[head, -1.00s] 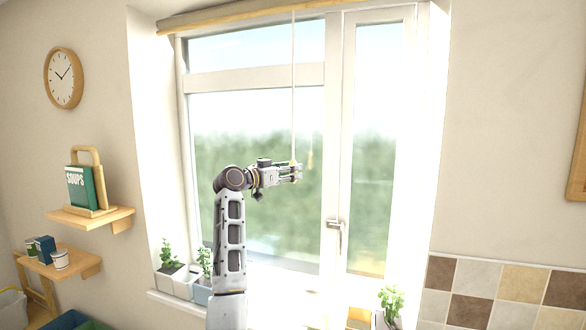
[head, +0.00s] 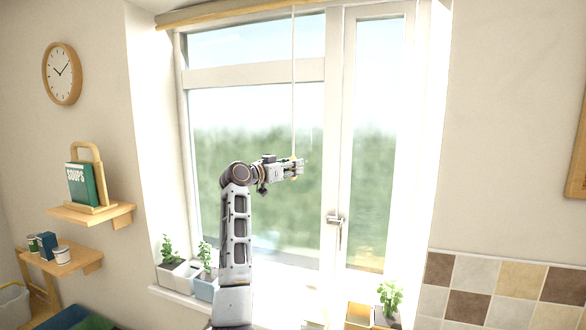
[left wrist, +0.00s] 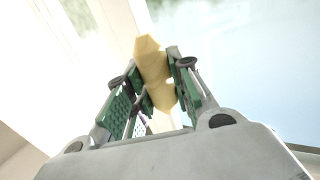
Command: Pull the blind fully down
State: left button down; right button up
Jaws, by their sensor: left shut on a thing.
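The blind (head: 235,11) is rolled up at the top of the window, a tan roll along the upper frame. A thin pale cord (head: 294,85) hangs straight down from it in front of the glass to my left gripper (head: 297,168). In the left wrist view my left gripper (left wrist: 155,85) has its green-padded fingers shut on a tan faceted pull knob (left wrist: 152,62), which sticks out past the fingertips. In the head view the fingers hide most of the knob. My right gripper is in neither view.
The window handle (head: 335,219) is right of and below my left gripper. Potted plants (head: 205,265) stand on the sill at left, another plant (head: 390,298) at right. Shelves (head: 92,215) are on the left wall.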

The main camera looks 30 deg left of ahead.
pick_arm(q)
jog(key=shift+f, duration=0.15)
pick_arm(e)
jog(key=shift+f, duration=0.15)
